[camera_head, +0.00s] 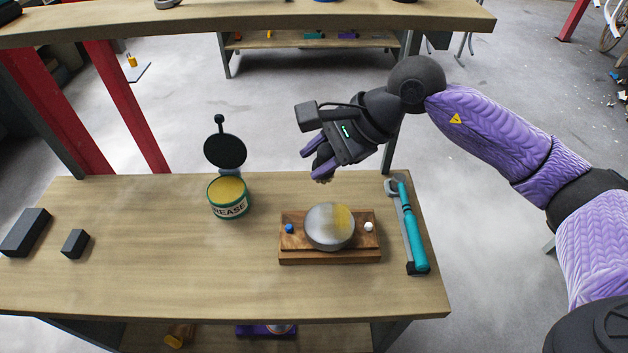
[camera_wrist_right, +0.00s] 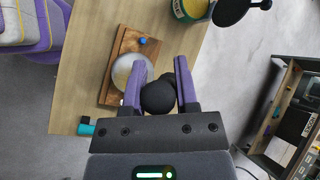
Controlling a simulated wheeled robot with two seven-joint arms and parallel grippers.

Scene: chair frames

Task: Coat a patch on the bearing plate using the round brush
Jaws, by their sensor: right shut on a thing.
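The bearing plate (camera_head: 322,232) is a round silver disc on a wooden block (camera_head: 330,257) on the workbench. A yellowish patch covers part of its right side. My right gripper (camera_head: 317,156) is above and behind the plate, shut on a black rounded thing, seemingly the round brush (camera_wrist_right: 158,97). Its bristles are hidden from both views. The grease tin (camera_head: 228,210) stands open to the left of the block, with yellow grease inside. A black round lid with a knob (camera_head: 225,150) stands up behind it. My left gripper is not in view.
A teal-handled tool (camera_head: 413,235) lies right of the block. Blue (camera_head: 290,229) and white (camera_head: 369,227) knobs flank the plate. Two dark blocks (camera_head: 25,232) (camera_head: 75,243) lie at the left. A shelf (camera_head: 250,20) crosses above the bench's back. The bench's front middle is clear.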

